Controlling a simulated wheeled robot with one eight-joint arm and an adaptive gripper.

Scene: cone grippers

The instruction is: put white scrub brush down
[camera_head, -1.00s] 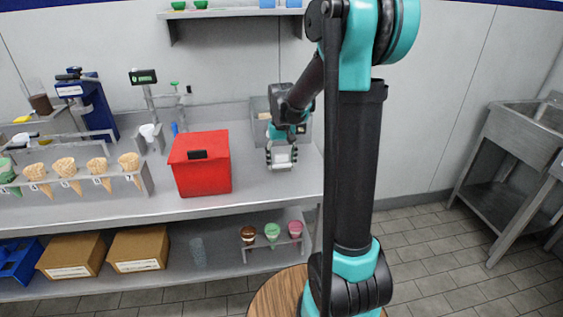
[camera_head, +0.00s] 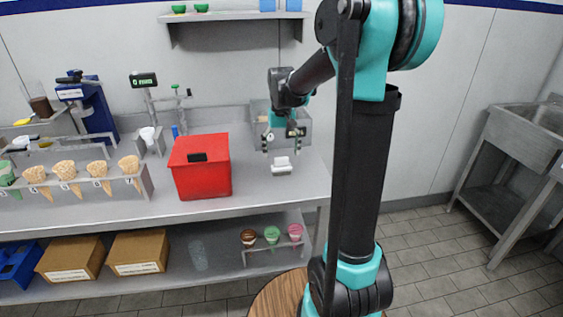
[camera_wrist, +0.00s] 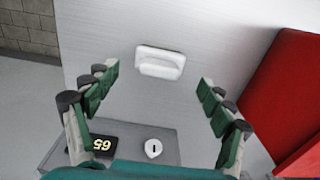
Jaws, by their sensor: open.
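The white scrub brush (camera_head: 282,164) lies on the grey counter (camera_head: 255,188), to the right of the red box. It also shows in the wrist view (camera_wrist: 160,62), lying flat with a raised handle on top. My gripper (camera_head: 283,147) is above and behind the brush, with its fingers spread and nothing between them. In the wrist view my gripper's green fingers (camera_wrist: 158,77) stand wide apart on either side, clear of the brush.
The red box (camera_head: 201,166) stands close to the left of the brush. A rack of cones (camera_head: 97,168) is farther left. The counter's right edge is near the brush, with bare counter in front.

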